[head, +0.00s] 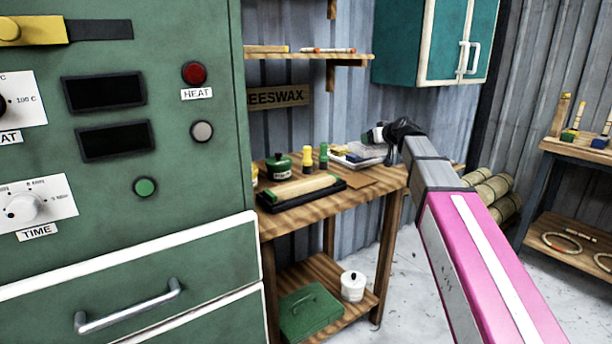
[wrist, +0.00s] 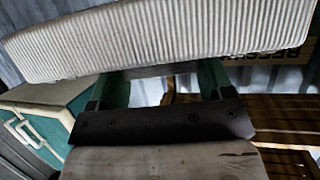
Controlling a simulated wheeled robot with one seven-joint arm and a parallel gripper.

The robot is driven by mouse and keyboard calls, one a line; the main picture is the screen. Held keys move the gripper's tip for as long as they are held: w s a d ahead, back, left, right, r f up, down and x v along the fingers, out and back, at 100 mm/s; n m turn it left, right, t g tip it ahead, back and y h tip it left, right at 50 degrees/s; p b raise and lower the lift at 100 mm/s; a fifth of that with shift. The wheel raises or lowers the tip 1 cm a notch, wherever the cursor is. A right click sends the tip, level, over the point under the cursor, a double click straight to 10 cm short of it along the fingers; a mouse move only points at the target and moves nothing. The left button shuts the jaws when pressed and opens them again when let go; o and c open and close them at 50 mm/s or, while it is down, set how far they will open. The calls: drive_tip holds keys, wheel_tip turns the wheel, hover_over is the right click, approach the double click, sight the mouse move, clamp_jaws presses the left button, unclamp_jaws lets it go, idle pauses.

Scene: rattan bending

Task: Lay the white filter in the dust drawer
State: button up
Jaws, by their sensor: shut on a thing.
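The white filter (wrist: 160,40) is a pleated slab across the top of the wrist view. My gripper (wrist: 157,76) is shut on its near edge, with a green finger on each side. In the head view my gripper (head: 376,135) is above the right end of the wooden side table; the filter is small and hard to make out there. The green machine at left has a drawer front (head: 130,275) with white trim and a metal handle (head: 128,307). It looks shut, and its inside is hidden. I cannot tell whether this is the dust drawer.
The side table (head: 385,190) holds a dark tray (head: 335,184), a green pot (head: 278,166), small bottles and a light tray (head: 350,160). A shelf (head: 315,58) and a teal cabinet (head: 425,45) hang above.

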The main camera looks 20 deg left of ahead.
drive_tip(key=a, duration=0.2)
drive_tip(key=a+r+n+g+y, duration=0.1)
drive_tip(key=a, duration=0.1)
drive_tip(key=s+a+r+n+g+y, duration=0.1)
drive_tip(key=a, duration=0.2)
drive_tip(key=shift+a, duration=0.1)
hover_over(380, 173)
wheel_tip(380, 173, down, 7)
drive_tip(key=shift+w+r, duration=0.15)
drive_tip(key=shift+r, duration=0.05)
drive_tip(key=shift+f, duration=2.05)
drive_tip(key=o, duration=1)
drive_tip(key=shift+f, duration=0.1)
drive_tip(key=shift+c, duration=0.2)
